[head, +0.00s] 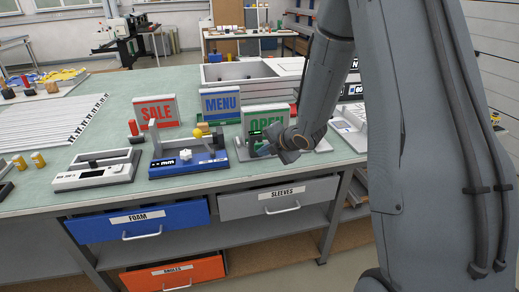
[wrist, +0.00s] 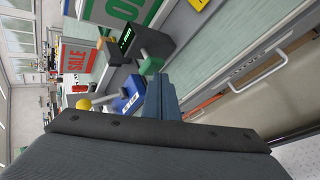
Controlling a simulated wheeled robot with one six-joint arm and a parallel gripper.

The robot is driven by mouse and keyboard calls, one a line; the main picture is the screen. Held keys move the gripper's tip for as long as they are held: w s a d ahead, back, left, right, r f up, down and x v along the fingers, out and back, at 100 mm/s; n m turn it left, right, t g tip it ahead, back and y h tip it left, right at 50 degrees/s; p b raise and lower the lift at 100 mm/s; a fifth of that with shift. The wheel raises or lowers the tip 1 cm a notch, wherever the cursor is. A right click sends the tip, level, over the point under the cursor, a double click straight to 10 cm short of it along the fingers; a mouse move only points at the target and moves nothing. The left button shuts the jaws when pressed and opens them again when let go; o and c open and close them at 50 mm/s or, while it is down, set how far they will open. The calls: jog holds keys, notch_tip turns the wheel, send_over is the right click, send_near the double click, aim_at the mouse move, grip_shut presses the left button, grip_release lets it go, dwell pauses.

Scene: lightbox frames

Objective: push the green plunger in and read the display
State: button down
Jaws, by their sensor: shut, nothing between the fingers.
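In the wrist view a dark box with a lit green display (wrist: 126,36) stands on a grey base. The display's characters are too small and tilted to read. A green block (wrist: 151,66), which looks like the plunger, sits beside the box, just beyond my fingertips. In the head view the green and dark device (head: 258,140) stands in front of the OPEN sign, partly hidden by my gripper (head: 288,154). My gripper also shows in the wrist view (wrist: 162,80), shut and empty, its tips close to the green block. I cannot tell whether they touch.
Left of the device stand a blue device (head: 186,168) with a white knob and a yellow ball, and a grey device (head: 97,172). SALE (head: 156,111), MENU (head: 221,103) and OPEN (head: 267,119) signs stand behind. Drawers (head: 139,223) lie below the bench's front edge.

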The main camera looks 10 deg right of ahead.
jog(key=shift+w, duration=1.45)
dwell(1.3)
jog(key=shift+s+b, duration=0.45)
jog(key=shift+s, duration=1.55)
jog(key=s+b, duration=0.1)
jog(key=s, duration=0.4)
